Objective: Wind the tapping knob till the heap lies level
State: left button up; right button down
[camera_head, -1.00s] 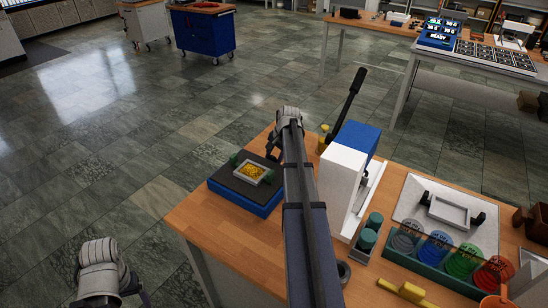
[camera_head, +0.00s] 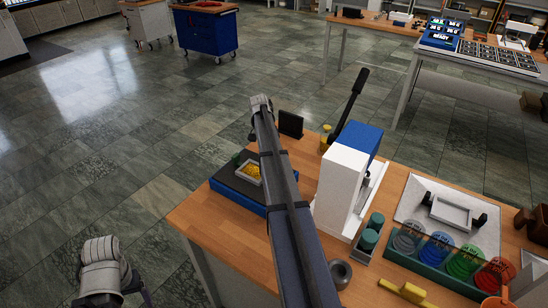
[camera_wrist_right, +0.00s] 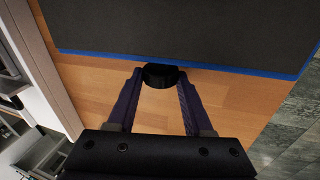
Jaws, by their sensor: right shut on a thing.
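The tapping stand is a low block with a dark top and a blue base (camera_head: 236,198). A yellow heap (camera_head: 253,170) lies in a pale tray (camera_head: 241,176) on it, partly covered by my right arm; I cannot tell whether it is level. In the right wrist view, my right gripper (camera_wrist_right: 160,80) is shut on a round black knob (camera_wrist_right: 160,72) at the stand's blue-edged side (camera_wrist_right: 210,67). The knob and fingertips are hidden in the head view. My left gripper (camera_head: 112,299) is at the lower left, off the table, its fingers cut off by the frame.
A white and blue press (camera_head: 342,180) with a black lever stands right of my arm. Behind the stand is a dark upright plate (camera_head: 290,123). Green cylinders (camera_head: 372,230), a grey ring (camera_head: 340,272) and a rack of coloured discs (camera_head: 437,255) lie further right.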

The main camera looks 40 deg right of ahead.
dwell(0.4)
jog(key=c, duration=0.6)
grip_release()
jog(key=shift+r, duration=0.1)
jog(key=p+v, duration=0.7)
jog(key=shift+r+p, duration=0.25)
jog(key=shift+p, duration=0.05)
jog(key=shift+o, duration=0.4)
